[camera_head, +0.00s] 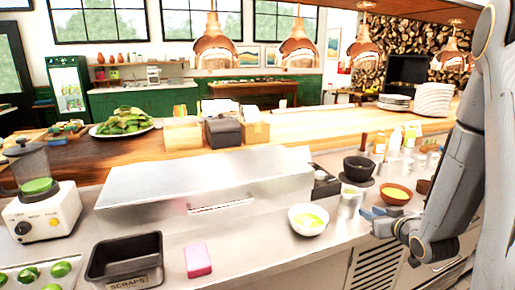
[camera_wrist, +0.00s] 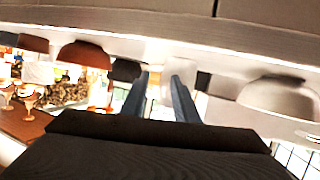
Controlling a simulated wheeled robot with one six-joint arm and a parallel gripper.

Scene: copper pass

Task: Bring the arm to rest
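My arm comes down the right side of the head view, with my gripper (camera_head: 369,220) low over the front of the steel counter (camera_head: 265,248). The gripper is between a white bowl (camera_head: 308,219) on its left and a terracotta bowl (camera_head: 396,194) behind and to its right. In the wrist view my gripper's two blue-grey fingers (camera_wrist: 161,82) stand apart, with light showing between them and nothing held. That view is turned over, with the counter edge along the top. The white bowl (camera_wrist: 282,98) is at its right.
A pink sponge (camera_head: 198,260), black scraps tub (camera_head: 125,262) and blender (camera_head: 40,205) are left. Copper lamps (camera_head: 299,50) hang above. The counter between sponge and white bowl is clear.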

